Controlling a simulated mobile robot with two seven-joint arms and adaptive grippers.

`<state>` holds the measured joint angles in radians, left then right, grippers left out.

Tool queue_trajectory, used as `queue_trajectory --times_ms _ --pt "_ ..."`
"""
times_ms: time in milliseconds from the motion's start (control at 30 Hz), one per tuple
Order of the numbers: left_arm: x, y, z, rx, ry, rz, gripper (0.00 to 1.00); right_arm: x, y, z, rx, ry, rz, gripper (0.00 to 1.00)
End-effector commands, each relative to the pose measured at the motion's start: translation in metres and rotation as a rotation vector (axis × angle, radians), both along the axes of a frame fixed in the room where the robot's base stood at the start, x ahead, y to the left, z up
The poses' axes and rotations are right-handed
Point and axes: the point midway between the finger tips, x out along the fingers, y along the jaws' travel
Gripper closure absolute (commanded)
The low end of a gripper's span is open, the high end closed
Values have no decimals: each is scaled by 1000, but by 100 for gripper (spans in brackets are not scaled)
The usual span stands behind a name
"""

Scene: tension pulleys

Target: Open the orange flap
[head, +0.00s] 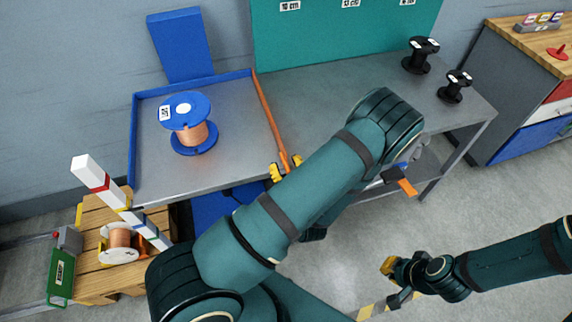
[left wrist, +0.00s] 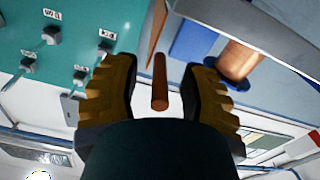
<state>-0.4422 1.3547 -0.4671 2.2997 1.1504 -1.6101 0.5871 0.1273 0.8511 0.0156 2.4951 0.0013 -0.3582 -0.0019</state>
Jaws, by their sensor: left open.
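The orange flap (head: 268,115) is a long thin orange strip along the right side of the blue-rimmed grey tray area, standing closed across that side. My left gripper (head: 286,167) is at its near end, with the yellow fingers on either side of it. In the left wrist view, the open fingers (left wrist: 162,80) flank an orange-brown rod (left wrist: 160,92), with gaps visible on both sides. Part of the orange strip (left wrist: 156,30) shows beyond it. My right gripper (head: 391,268) is low at the right, away from the flap; its opening cannot be made out.
A blue spool with copper wire (head: 191,134) stands in the tray. Two black spools (head: 420,56) (head: 454,86) stand at the table's right. A wooden crate (head: 92,220) holds another spool below left. The grey tabletop right of the flap (head: 310,95) is clear.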

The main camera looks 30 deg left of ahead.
Motion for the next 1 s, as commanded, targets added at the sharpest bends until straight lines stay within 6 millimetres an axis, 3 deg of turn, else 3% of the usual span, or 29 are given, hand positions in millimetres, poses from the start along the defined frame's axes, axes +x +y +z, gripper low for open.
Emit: queue_trajectory --times_ms 67,167,200,667,1000 --pt "0 0 0 0 0 0 57 0 0 0 0 0 0 100" --pt "0 0 0 0 0 0 85 0 0 0 0 0 0 100" --pt "0 0 0 0 0 0 99 0 0 0 0 0 0 100" --pt "2 -2 1 27 32 -1 100 0 0 1 0 1 0 100" --pt "11 -10 1 176 204 -3 100 -1 0 3 0 2 1 100"
